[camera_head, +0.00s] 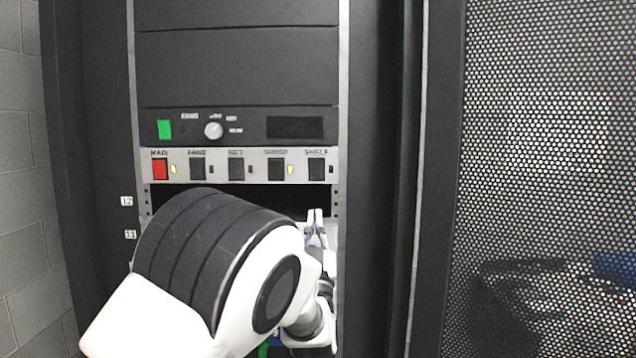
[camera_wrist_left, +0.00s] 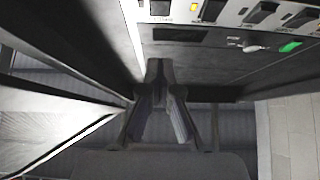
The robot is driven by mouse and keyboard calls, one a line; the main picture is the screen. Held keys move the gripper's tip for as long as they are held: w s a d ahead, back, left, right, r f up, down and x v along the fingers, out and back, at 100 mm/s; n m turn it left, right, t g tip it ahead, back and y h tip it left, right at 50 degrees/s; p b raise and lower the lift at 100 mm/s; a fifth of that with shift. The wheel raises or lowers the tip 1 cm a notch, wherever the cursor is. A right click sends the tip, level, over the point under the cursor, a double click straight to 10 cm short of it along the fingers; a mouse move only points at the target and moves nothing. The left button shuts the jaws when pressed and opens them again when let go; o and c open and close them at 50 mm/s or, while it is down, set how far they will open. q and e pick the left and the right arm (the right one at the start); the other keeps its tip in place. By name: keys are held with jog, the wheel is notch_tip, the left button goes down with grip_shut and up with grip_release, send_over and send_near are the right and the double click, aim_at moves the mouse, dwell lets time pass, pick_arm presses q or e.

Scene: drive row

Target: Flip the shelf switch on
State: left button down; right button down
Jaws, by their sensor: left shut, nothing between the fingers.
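The shelf switch (camera_head: 317,169) is a dark rocker at the right end of a light grey switch strip (camera_head: 223,166), under the label SHELF. The small lamp to its right (camera_head: 331,170) looks dark. In the left wrist view the shelf switch (camera_wrist_left: 160,8) shows at the top edge, partly cut off. My left gripper (camera_head: 316,216) is shut and empty, pointing up just below the strip, under the shelf switch and apart from it. In the left wrist view its fingertips (camera_wrist_left: 160,72) are together. My right gripper is not in view.
A red main switch (camera_head: 160,169) and several dark switches share the strip; the main and server lamps glow yellow. Above is a panel with a knob (camera_head: 213,130). A dark open slot (camera_head: 260,199) lies below the strip. A perforated door (camera_head: 550,150) stands at right.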

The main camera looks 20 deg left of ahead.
aim_at(317, 172)
pick_arm(q)
jog(key=p+x, duration=0.2)
jog(key=x, duration=0.2)
jog(key=w+f+p+x, duration=0.1)
jog(key=p+x, duration=0.2)
jog(key=x, duration=0.1)
jog(key=f+p+x, duration=0.1)
jog(key=p+x, duration=0.1)
jog(key=x, duration=0.2)
jog(key=shift+w+a+r+p, duration=0.15)
jog(key=shift+w+a+p, duration=0.15)
jog(key=shift+w, duration=0.5)
